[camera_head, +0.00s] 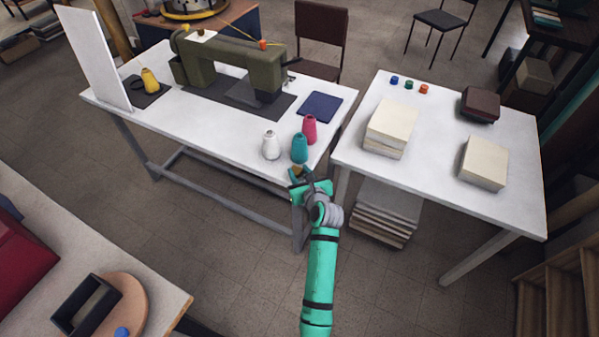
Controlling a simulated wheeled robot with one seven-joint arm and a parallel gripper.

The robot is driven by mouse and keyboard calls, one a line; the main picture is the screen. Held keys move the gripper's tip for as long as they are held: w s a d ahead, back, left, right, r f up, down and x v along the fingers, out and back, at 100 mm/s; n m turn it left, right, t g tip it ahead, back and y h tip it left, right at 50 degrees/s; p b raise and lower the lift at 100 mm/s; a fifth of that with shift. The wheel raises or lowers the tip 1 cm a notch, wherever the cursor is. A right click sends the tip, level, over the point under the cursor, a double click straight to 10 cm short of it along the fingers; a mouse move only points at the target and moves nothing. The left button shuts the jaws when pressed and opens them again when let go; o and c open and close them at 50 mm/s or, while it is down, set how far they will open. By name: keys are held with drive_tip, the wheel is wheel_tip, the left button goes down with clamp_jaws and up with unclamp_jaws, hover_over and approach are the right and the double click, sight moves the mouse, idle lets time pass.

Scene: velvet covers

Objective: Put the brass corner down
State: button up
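My gripper (300,177) is at the end of my green arm, over the front right edge of the white sewing table (225,135). A small brass-coloured piece, which looks like the brass corner (297,169), shows between its fingertips. The fingers appear closed on it, though the piece is tiny and partly hidden by the gripper. I cannot tell whether it touches the table.
Teal (300,148), pink (309,130) and white (270,145) thread cones stand just beyond my gripper. A blue pad (321,106) and a green sewing machine (225,68) are behind. The right table (440,135) holds block stacks (390,128), with free room between.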

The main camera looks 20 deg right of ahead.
drive_tip(key=shift+o, duration=0.9)
drive_tip(key=shift+r, duration=0.25)
drive_tip(key=v, duration=1.2)
